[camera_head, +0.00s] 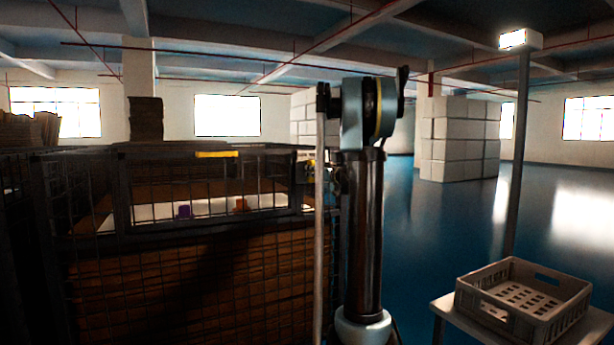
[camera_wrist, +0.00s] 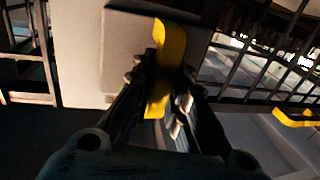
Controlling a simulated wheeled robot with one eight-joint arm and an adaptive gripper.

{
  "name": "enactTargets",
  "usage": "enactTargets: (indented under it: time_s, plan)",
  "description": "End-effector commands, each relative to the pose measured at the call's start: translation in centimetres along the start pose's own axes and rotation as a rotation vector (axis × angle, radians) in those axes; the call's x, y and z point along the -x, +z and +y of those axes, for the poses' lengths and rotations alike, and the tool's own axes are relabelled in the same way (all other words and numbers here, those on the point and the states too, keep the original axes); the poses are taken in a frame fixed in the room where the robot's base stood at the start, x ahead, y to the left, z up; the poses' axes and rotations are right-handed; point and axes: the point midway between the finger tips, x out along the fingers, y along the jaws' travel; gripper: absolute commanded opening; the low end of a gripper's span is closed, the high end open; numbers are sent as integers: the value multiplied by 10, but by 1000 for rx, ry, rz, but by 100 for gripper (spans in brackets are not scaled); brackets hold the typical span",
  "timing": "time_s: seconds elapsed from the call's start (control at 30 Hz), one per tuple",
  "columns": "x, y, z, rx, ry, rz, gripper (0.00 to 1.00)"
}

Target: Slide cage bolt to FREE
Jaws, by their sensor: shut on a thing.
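In the wrist view, my gripper (camera_wrist: 163,88) is shut on an upright yellow strip, the bolt handle (camera_wrist: 168,45). The handle stands between the two dark fingers, in front of a plain grey plate (camera_wrist: 128,50). Any FREE marking is not legible. In the head view, the dark wire cage (camera_head: 205,228) fills the left side. My arm stands at the cage's right edge and hides much of the bolt area. A small part of my gripper (camera_head: 333,172) shows beside the cage's right post.
A yellow bar (camera_head: 217,154) lies on the cage's top rail; a yellow piece (camera_wrist: 297,118) shows right in the wrist view. Purple (camera_head: 184,211) and orange (camera_head: 241,205) items sit inside the cage. A grey crate (camera_head: 525,300) stands on a table at right.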

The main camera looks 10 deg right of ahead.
Motion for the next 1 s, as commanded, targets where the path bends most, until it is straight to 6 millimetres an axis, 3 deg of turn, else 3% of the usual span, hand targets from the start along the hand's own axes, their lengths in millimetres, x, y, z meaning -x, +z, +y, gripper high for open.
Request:
enactTargets:
  time_s: [0.2, 0.5, 0.53, 0.6, 1.0]
  plan:
    - [7, 0, 34, 0, 3, 0, 0]
    - [9, 0, 39, 0, 6, 0, 0]
    - [9, 0, 39, 0, 7, 0, 20]
    - [9, 0, 39, 0, 7, 0, 35]
    - [12, 0, 37, 0, 3, 0, 35]
